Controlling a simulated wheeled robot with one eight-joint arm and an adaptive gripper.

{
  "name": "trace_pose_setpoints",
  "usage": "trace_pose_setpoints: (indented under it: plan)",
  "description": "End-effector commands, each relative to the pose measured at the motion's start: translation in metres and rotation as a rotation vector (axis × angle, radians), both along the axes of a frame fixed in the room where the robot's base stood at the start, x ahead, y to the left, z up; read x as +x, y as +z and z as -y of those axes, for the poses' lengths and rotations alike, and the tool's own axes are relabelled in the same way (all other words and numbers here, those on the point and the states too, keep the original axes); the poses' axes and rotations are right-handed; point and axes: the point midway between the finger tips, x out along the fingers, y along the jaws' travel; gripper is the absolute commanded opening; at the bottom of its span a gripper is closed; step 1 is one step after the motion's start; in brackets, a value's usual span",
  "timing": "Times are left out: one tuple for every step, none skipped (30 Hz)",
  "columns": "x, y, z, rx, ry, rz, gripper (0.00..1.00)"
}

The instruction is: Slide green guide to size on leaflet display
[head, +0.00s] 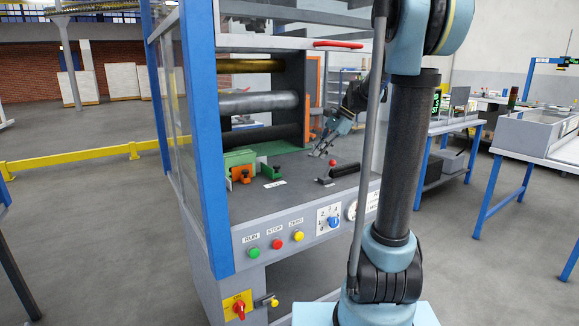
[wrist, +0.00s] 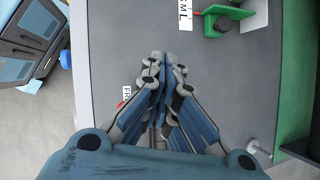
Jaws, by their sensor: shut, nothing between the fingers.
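A small green guide (head: 270,172) stands on the grey deck (head: 300,203) of the blue-framed machine, beside a white size label (head: 274,184). In the wrist view the green guide (wrist: 217,24) is at the top, right of the label (wrist: 185,15), which reads M and L; the rest of the label is cut off. My gripper (head: 318,153) is above the deck, right of the guide and apart from it. In the wrist view my gripper (wrist: 164,58) has its fingertips together and empty. I cannot tell a separate leaflet display from the machine.
A black lever with a red knob (head: 332,163) is on the deck near my gripper. Rollers (head: 258,103) lie behind. Bare deck lies between gripper and guide.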

Motion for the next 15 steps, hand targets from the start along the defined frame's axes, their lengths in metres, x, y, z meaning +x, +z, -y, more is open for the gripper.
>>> trace_pose_setpoints:
  plan:
    - [0.017,0.001,-0.002,0.020,-0.032,-0.027,0.00]
    - [0.026,0.002,-0.004,0.031,-0.053,-0.046,0.00]
    - [0.036,0.003,-0.005,0.046,-0.079,-0.071,0.00]
    - [0.044,0.003,-0.007,0.057,-0.097,-0.090,0.00]
    - [0.051,0.004,-0.008,0.068,-0.114,-0.107,0.00]
    - [0.059,0.004,-0.009,0.079,-0.135,-0.127,0.00]
    - [0.066,0.004,-0.010,0.088,-0.149,-0.141,0.00]
    - [0.071,0.004,-0.011,0.095,-0.162,-0.154,0.00]
    - [0.077,0.003,-0.012,0.103,-0.177,-0.170,0.00]
    - [0.081,0.003,-0.012,0.108,-0.186,-0.181,0.00]
    - [0.084,0.003,-0.013,0.114,-0.194,-0.190,0.00]
    - [0.088,0.003,-0.014,0.120,-0.203,-0.200,0.00]
    - [0.090,0.003,-0.014,0.122,-0.208,-0.206,0.00]
    - [0.091,0.002,-0.014,0.124,-0.211,-0.210,0.00]
    - [0.093,0.002,-0.015,0.126,-0.216,-0.215,0.00]
